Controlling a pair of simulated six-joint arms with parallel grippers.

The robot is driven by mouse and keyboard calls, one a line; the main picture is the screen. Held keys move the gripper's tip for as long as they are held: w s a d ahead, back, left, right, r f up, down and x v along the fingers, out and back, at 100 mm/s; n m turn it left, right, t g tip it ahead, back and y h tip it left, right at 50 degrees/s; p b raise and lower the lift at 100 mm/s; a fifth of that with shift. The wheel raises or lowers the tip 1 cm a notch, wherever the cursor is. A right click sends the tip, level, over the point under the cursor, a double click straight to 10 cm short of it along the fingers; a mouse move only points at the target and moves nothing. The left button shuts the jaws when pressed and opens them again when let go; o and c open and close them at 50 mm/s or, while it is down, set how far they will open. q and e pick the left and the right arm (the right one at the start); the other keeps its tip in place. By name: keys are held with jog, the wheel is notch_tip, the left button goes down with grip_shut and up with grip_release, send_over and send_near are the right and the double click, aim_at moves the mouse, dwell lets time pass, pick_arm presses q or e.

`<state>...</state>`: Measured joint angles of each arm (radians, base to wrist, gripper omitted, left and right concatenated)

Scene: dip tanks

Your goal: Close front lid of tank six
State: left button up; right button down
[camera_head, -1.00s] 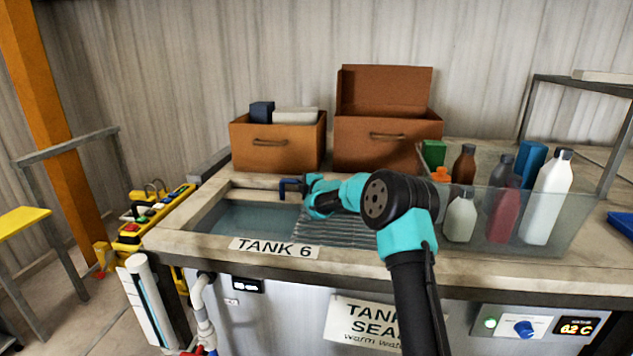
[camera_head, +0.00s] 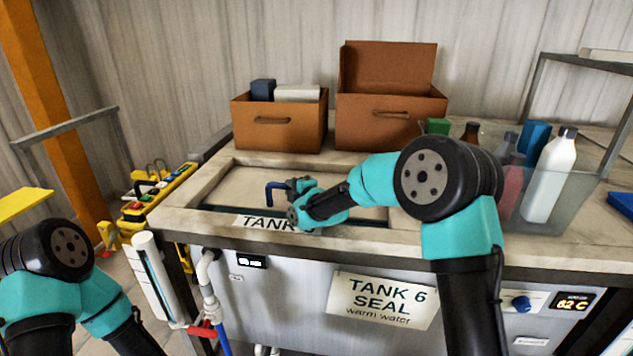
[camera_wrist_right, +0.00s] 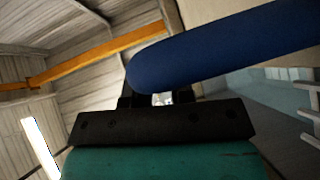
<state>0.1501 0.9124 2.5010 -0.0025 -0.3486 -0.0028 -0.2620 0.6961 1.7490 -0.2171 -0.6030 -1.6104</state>
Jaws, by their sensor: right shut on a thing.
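The front lid (camera_head: 238,184) of tank six is a beige panel lying over most of the tank opening. A narrow dark gap shows along its front edge, by the label reading TANK. Its blue handle (camera_head: 274,194) stands at the middle of the lid. My right gripper (camera_head: 288,190) is shut on this handle, reaching in from the right. In the right wrist view the blue handle (camera_wrist_right: 225,50) crosses close in front of the gripper (camera_wrist_right: 160,98). My left arm shows at the lower left, but its gripper is out of view.
Two brown boxes (camera_head: 278,137) (camera_head: 388,135) stand behind the tank. A clear bin (camera_head: 575,205) with several bottles is at the right, partly behind my right arm. A yellow rack (camera_head: 165,195) of coloured items hangs at the left edge. A TANK 6 SEAL sign (camera_head: 383,300) is on the front.

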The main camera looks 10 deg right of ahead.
jog(key=shift+s+a, duration=0.1)
jog(key=shift+s, duration=0.25)
jog(key=c, duration=1)
grip_release()
jog(key=shift+s, duration=0.1)
jog(key=v, duration=1.7)
jog(key=shift+s, duration=0.1)
jog(key=shift+c, duration=0.4)
